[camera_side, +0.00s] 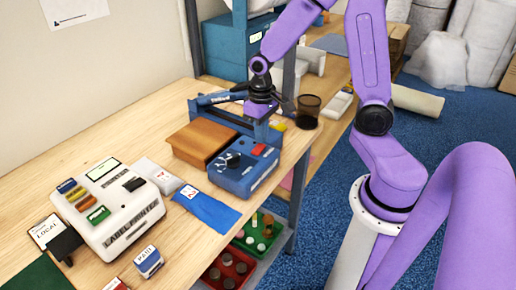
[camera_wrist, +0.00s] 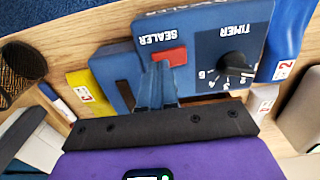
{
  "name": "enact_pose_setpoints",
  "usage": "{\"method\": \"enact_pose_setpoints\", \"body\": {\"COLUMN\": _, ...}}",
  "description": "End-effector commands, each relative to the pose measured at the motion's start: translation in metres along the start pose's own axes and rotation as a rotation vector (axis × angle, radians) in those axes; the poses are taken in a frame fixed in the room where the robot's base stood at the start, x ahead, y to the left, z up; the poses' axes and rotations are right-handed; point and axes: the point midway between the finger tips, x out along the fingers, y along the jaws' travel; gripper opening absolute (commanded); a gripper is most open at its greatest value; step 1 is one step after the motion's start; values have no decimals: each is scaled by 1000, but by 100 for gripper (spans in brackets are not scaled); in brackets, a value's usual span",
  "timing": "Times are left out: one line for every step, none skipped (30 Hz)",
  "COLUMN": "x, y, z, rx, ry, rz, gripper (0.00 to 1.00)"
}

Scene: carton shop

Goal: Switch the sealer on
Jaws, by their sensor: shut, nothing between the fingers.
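The blue sealer (camera_side: 240,172) stands on the bench in the side view, with a black timer knob and a small red switch (camera_side: 258,149) on its top panel. In the wrist view the sealer panel (camera_wrist: 210,25) appears upside down, with the red switch (camera_wrist: 170,57) beside the SEALER label and the timer dial (camera_wrist: 235,68) to its right. My gripper (camera_side: 262,112) is shut and empty, behind the switch in the side view. In the wrist view the fingertips (camera_wrist: 158,72) show just below the switch; whether they touch it is unclear. The switch's on or off position cannot be told.
A dark cup (camera_side: 308,110) stands at the bench edge. A label printer (camera_side: 122,205) sits at left.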

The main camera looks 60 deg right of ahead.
Motion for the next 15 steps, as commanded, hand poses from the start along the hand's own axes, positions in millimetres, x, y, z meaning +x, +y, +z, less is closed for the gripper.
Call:
{"method": "enact_pose_setpoints", "body": {"x": 0, "y": 0, "z": 0, "rx": 0, "ry": 0, "rz": 0, "gripper": 0}}
{"method": "enact_pose_setpoints", "body": {"x": 0, "y": 0, "z": 0, "rx": 0, "ry": 0, "rz": 0, "gripper": 0}}
{"method": "enact_pose_setpoints", "body": {"x": 0, "y": 0, "z": 0, "rx": 0, "ry": 0, "rz": 0, "gripper": 0}}
{"method": "enact_pose_setpoints", "body": {"x": 1, "y": 0, "z": 0, "rx": 0, "ry": -1, "rz": 0, "gripper": 0}}
{"method": "enact_pose_setpoints", "body": {"x": 1, "y": 0, "z": 0, "rx": 0, "ry": -1, "rz": 0, "gripper": 0}}
{"method": "enact_pose_setpoints", "body": {"x": 2, "y": 0, "z": 0, "rx": 0, "ry": -1, "rz": 0, "gripper": 0}}
{"method": "enact_pose_setpoints", "body": {"x": 2, "y": 0, "z": 0, "rx": 0, "ry": -1, "rz": 0, "gripper": 0}}
{"method": "enact_pose_setpoints", "body": {"x": 2, "y": 0, "z": 0, "rx": 0, "ry": -1, "rz": 0, "gripper": 0}}
{"method": "enact_pose_setpoints", "body": {"x": 3, "y": 0, "z": 0, "rx": 0, "ry": -1, "rz": 0, "gripper": 0}}
{"method": "enact_pose_setpoints", "body": {"x": 3, "y": 0, "z": 0, "rx": 0, "ry": -1, "rz": 0, "gripper": 0}}
{"method": "enact_pose_setpoints", "body": {"x": 4, "y": 0, "z": 0, "rx": 0, "ry": -1, "rz": 0, "gripper": 0}}
{"method": "enact_pose_setpoints", "body": {"x": 4, "y": 0, "z": 0, "rx": 0, "ry": -1, "rz": 0, "gripper": 0}}
{"method": "enact_pose_setpoints", "body": {"x": 5, "y": 0, "z": 0, "rx": 0, "ry": -1, "rz": 0, "gripper": 0}}
{"method": "enact_pose_setpoints", "body": {"x": 5, "y": 0, "z": 0, "rx": 0, "ry": -1, "rz": 0, "gripper": 0}}
{"method": "enact_pose_setpoints", "body": {"x": 6, "y": 0, "z": 0, "rx": 0, "ry": -1, "rz": 0, "gripper": 0}}
